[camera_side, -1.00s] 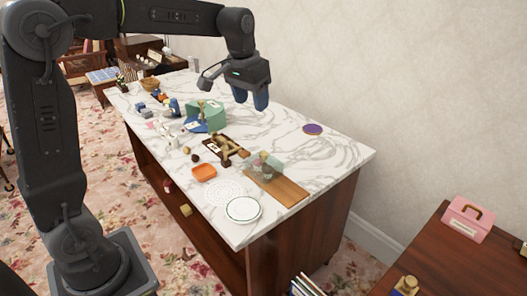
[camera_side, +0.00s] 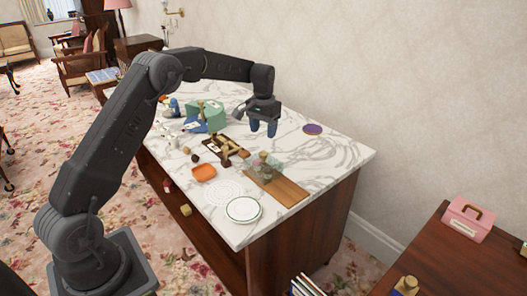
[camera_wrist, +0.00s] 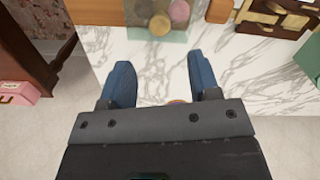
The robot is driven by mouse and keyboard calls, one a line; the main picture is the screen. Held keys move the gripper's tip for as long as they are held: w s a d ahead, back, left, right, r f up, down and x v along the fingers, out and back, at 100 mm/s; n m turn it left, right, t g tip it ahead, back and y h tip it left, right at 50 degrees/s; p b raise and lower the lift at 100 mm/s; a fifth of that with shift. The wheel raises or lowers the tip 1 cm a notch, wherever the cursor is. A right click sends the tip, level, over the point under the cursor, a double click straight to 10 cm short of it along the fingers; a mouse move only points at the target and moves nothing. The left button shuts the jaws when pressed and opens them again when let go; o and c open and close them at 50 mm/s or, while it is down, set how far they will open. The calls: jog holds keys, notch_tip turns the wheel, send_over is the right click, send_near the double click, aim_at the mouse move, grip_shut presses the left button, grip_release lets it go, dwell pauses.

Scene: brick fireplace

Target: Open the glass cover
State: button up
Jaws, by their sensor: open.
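A clear glass cover (camera_side: 264,164) stands on the end of a wooden board (camera_side: 283,188) on the marble-topped table. Several small round items show through the glass. In the wrist view the glass cover (camera_wrist: 172,34) is at the top, beyond my fingertips, with pink and tan round items inside. My gripper (camera_side: 263,130) is above the marble behind the cover, fingers pointing down. In the wrist view the two blue fingers of my gripper (camera_wrist: 163,76) are spread apart with nothing between them. The gripper does not touch the cover.
A brown wooden frame-like object (camera_side: 228,150) lies left of the cover. An orange dish (camera_side: 204,173) and a white plate (camera_side: 244,210) are nearer the front. A green object (camera_side: 207,115) stands farther back. A purple disc (camera_side: 313,129) lies to the right, with bare marble around it.

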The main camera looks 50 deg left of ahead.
aim_at(264, 154)
notch_tip(264, 154, down, 8)
jog(key=shift+f, duration=0.25)
jog(key=shift+c, duration=0.5)
grip_shut()
jog(key=shift+d, duration=0.1)
